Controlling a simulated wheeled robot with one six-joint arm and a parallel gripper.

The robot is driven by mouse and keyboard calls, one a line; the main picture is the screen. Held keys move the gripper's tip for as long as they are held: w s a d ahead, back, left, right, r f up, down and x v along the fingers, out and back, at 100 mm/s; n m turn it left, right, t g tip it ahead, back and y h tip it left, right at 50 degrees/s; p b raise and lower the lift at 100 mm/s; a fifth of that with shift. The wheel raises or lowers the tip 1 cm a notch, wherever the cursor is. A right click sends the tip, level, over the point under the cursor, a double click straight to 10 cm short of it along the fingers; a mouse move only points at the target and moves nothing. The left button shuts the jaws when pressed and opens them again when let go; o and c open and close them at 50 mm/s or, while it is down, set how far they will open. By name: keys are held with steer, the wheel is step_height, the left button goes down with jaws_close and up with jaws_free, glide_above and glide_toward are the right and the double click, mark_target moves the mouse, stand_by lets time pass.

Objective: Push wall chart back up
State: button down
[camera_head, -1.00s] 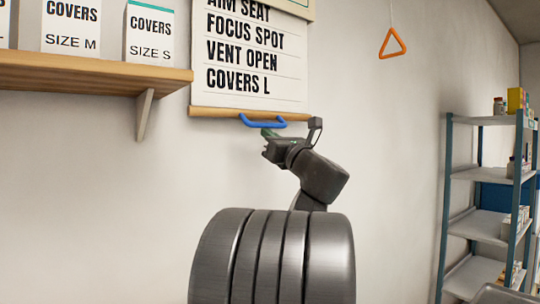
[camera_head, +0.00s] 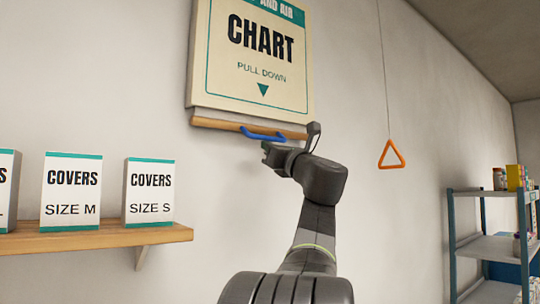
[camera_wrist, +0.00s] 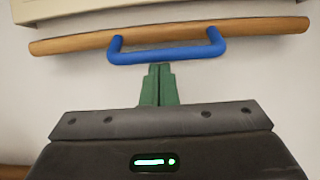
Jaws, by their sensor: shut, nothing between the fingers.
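The wall chart (camera_head: 250,80) is a cream case on the wall reading "CHART, PULL DOWN" with a down arrow. Its wooden bottom bar (camera_head: 215,123) sits right under the case, and no printed sheet shows between them. A blue handle (camera_head: 263,135) hangs from the bar; it also shows in the wrist view (camera_wrist: 165,55). My gripper (camera_head: 268,148) is just below the handle. In the wrist view its green fingers (camera_wrist: 158,72) are closed together with nothing between them, tips at or just under the handle's lower edge. I cannot tell whether they touch.
A wooden shelf (camera_head: 100,237) at lower left holds cover boxes, including size M (camera_head: 71,192) and size S (camera_head: 149,192). An orange triangle pull (camera_head: 391,155) hangs on a cord to the right. A metal rack (camera_head: 490,245) stands at far right. The wall around the chart is clear.

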steer(key=shift+r+p, duration=0.4)
steer(key=shift+r, duration=0.65)
steer(key=s+d+f+b, duration=0.4)
steer(key=s+f+b, duration=0.2)
steer(key=f+b, duration=0.2)
steer(key=shift+s+d+f, duration=0.25)
steer(key=shift+s+d, duration=0.05)
steer(key=shift+d, duration=0.1)
